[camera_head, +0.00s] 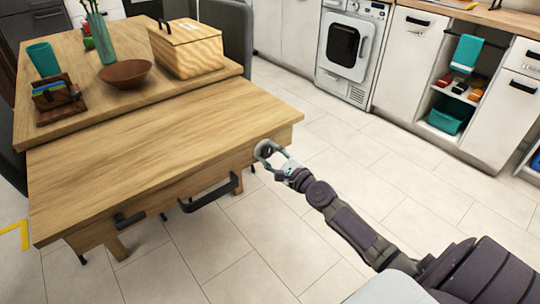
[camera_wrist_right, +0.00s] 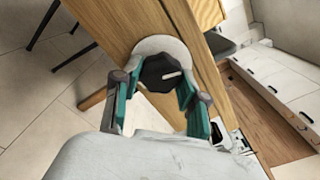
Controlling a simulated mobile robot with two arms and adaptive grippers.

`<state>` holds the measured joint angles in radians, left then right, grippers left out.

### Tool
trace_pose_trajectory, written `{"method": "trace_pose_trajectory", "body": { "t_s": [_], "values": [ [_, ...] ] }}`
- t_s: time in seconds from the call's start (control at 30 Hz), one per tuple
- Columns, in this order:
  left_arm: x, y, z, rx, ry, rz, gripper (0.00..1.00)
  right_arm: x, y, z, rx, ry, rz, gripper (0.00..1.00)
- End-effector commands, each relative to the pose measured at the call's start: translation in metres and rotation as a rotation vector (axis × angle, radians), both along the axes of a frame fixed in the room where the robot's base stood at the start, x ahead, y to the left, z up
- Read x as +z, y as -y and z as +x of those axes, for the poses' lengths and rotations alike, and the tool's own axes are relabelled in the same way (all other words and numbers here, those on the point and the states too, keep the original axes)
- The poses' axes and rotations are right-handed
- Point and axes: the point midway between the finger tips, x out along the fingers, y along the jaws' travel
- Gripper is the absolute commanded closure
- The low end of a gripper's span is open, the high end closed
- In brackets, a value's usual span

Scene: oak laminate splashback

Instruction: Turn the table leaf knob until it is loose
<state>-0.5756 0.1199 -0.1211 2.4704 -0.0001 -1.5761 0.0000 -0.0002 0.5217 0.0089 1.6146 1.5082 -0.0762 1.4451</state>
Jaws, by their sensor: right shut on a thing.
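The table leaf knob (camera_wrist_right: 160,73) is dark, with a light mark on its face. It sits on a pale round plate (camera_wrist_right: 168,45) on the wooden table edge in the right wrist view. My right gripper (camera_wrist_right: 157,88) is shut on the knob, with one teal-padded finger on each side of it. In the head view my right gripper (camera_head: 268,151) is at the right end of the table leaf (camera_head: 160,145), and it partly hides the knob. The leaf lies level in front of the main table top (camera_head: 190,88). My left gripper is not in view.
Black handles (camera_head: 212,194) stick out from the table's front. A wooden box (camera_head: 186,46), a brown bowl (camera_head: 125,74), a teal cup (camera_head: 43,59) and a vase (camera_head: 101,38) stand on the main top. The tiled floor (camera_head: 350,135) right of the table is clear.

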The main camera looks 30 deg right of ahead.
Motion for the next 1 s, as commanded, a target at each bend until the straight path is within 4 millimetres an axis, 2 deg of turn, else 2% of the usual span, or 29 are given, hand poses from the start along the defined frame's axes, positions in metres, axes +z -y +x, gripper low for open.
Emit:
{"method": "trace_pose_trajectory", "body": {
  "t_s": [0.1, 0.57, 1.0],
  "values": [
    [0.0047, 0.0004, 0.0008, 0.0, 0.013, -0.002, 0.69, -0.0013, -0.0002, -0.0002, 0.001, 0.008, -0.112, 0.92],
    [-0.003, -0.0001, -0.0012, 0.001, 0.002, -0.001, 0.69, 0.0001, 0.0005, -0.0003, 0.002, 0.041, -0.549, 0.92],
    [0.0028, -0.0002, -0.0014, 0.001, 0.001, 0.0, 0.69, 0.0026, 0.0003, -0.0002, 0.004, 0.073, -0.966, 0.92]
  ]
}}
